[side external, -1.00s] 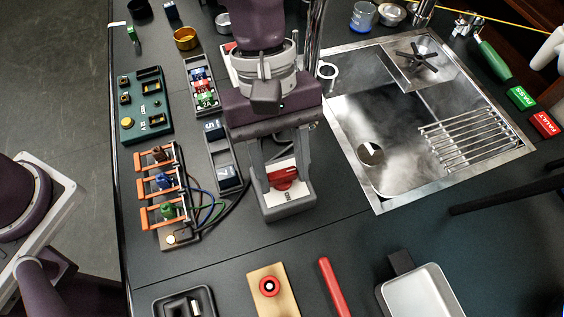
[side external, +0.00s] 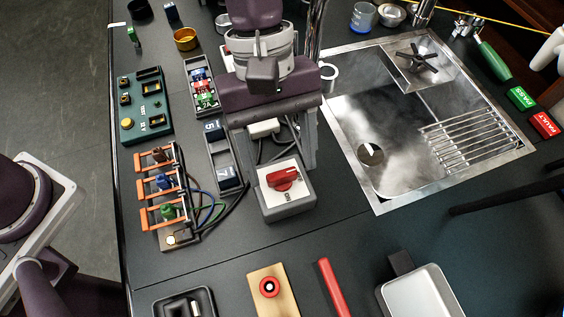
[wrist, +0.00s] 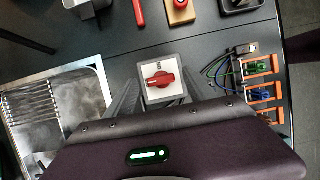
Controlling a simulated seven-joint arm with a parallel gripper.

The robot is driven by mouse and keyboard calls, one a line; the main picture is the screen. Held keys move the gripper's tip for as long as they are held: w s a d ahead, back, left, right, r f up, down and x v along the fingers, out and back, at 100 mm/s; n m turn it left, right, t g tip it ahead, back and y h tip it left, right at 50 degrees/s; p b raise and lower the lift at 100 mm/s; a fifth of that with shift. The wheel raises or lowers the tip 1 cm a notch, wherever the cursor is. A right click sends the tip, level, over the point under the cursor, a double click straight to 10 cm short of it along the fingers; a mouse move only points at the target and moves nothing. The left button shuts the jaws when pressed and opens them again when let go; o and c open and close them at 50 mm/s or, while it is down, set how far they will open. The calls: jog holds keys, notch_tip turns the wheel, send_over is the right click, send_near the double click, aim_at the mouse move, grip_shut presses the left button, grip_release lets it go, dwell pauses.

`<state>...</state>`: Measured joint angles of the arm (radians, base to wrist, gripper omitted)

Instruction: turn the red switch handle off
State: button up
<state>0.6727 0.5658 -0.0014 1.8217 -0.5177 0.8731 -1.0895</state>
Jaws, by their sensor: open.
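The red switch handle (side external: 283,178) sits on the white face of a grey switch box (side external: 288,209). It lies roughly crosswise, slightly tilted, in the side view. In the wrist view the handle (wrist: 159,79) also lies nearly level across the white plate; the small marks on it are too small to read. My gripper (side external: 272,158) is open and empty, raised behind the box, with its fingers spread wide. In the wrist view my gripper (wrist: 161,92) has one finger toward each side of the box. No finger appears to touch the handle.
A terminal block with orange levers and cables (side external: 165,190) stands left of the box. A metal sink (side external: 350,130) is at right. A red bar (side external: 333,287), a wooden block with a red button (side external: 268,306) and a metal tray (side external: 428,292) lie in front. The counter just before the box is clear.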

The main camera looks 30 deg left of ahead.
jog(key=v, duration=0.5)
jog(key=shift+r, duration=0.1)
